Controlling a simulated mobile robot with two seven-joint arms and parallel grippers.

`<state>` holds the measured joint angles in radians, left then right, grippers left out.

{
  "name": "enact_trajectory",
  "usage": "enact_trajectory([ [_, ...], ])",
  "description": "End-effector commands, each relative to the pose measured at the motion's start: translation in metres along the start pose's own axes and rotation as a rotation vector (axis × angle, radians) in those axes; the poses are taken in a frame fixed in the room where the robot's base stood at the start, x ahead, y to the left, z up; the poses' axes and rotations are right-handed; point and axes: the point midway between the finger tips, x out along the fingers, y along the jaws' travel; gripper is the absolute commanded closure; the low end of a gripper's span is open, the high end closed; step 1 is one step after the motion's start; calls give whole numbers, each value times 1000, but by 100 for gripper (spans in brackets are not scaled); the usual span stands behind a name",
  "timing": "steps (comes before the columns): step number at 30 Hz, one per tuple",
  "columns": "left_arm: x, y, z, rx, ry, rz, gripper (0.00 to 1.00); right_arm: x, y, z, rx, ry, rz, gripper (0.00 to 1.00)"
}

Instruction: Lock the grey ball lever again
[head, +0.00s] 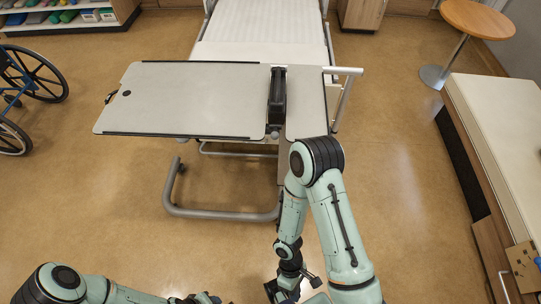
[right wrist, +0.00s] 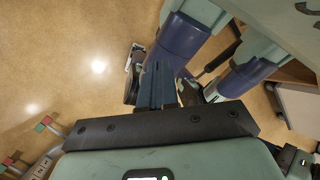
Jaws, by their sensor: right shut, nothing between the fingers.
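The overbed table (head: 190,100) stands across the foot of the bed, its top grey with dark edges. A small grey knob (head: 274,134), which looks like the ball lever, shows at the table's front edge below a black block (head: 277,95). Whether it is locked cannot be told. My right gripper (head: 285,292) is low at the bottom edge, well short of the table. In the right wrist view its fingers (right wrist: 157,85) are together and empty. Only a dark end part of my left arm (head: 203,298) shows at the bottom edge; its fingers cannot be made out.
The bed (head: 265,22) lies behind the table. A wheelchair (head: 32,80) stands at the left, a round table (head: 478,18) at the back right, and a long pale-topped bench (head: 500,130) along the right. The floor in front of the table's left half is clear.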

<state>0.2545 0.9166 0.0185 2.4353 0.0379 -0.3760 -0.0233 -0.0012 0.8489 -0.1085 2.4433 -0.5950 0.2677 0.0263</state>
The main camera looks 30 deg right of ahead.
Motion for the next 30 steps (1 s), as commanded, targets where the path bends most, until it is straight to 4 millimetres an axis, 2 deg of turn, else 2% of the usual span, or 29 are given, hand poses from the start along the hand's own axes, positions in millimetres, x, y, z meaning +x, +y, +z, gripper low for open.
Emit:
enact_trajectory([
  [1, 13, -6, 0, -6, 5, -1, 57, 2, 9, 7, -132, -81, 65, 100],
  [2, 18, -8, 0, -8, 9, -1, 57, -1, 15, 13, -213, -138, 111, 100],
  [5, 35, -16, -3, -17, 25, -2, 57, -23, 50, 23, -490, -344, 324, 100],
  [8, 52, -24, -6, -27, 42, -3, 57, -66, 91, 14, -716, -549, 606, 100],
  [9, 59, -27, -8, -31, 49, -3, 57, -88, 104, 4, -786, -626, 735, 100],
  [11, 69, -32, -11, -37, 59, -4, 57, -127, 117, -15, -868, -731, 944, 100],
  [12, 76, -35, -13, -41, 65, -4, 57, -154, 121, -30, -905, -792, 1090, 100],
  [14, 85, -39, -15, -46, 74, -5, 57, -194, 118, -51, -932, -865, 1304, 100],
  [15, 90, -42, -17, -49, 80, -6, 57, -219, 111, -63, -932, -902, 1439, 100],
  [18, 101, -46, -20, -55, 91, -6, 57, -270, 86, -85, -893, -955, 1726, 100],
  [21, 107, -49, -23, -59, 98, -7, 57, -302, 62, -94, -836, -970, 1916, 100],
  [25, 109, -50, -24, -61, 104, -7, 57, -320, 48, -96, -793, -973, 2019, 100],
  [30, 109, -50, -25, -61, 107, -7, 57, -332, 62, -98, -782, -974, 2026, 100],
])
